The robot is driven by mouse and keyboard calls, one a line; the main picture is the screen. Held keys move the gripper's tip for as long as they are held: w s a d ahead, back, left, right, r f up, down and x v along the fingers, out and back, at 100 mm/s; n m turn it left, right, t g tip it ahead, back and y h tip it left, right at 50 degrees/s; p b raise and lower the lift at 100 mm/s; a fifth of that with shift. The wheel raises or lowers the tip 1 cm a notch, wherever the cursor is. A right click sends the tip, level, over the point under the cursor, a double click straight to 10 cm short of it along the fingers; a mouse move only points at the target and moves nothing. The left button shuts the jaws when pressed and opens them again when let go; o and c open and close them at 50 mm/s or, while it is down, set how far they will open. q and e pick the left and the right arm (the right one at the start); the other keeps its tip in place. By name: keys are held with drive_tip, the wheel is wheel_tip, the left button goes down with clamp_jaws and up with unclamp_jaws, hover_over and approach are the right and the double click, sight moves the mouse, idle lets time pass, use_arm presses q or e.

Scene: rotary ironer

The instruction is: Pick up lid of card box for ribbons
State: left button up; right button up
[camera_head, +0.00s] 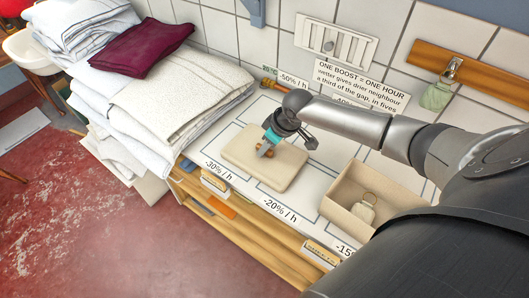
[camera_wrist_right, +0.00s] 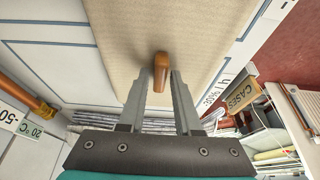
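The lid (camera_head: 250,165) is a flat beige rectangle with rounded corners and a small wooden knob (camera_wrist_right: 160,72). It lies level on the marked white counter, left of the open card box (camera_head: 339,213). My right gripper (camera_head: 266,150) reaches down over the lid's middle. In the right wrist view its two grey fingers (camera_wrist_right: 160,88) stand close on both sides of the knob and appear to touch it. The lid's surface (camera_wrist_right: 165,25) fills the top of that view. I see no clear gap under the lid. My left gripper is not in view.
The open box holds a pale tag with a ring (camera_head: 364,208). Stacked white linen (camera_head: 165,95) and a maroon cloth (camera_head: 140,47) stand to the left. A tiled wall with a sign (camera_head: 357,87) is behind. A wooden shelf with labels (camera_head: 230,222) runs below the counter front.

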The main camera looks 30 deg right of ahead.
clamp_jaws()
idle(0.4)
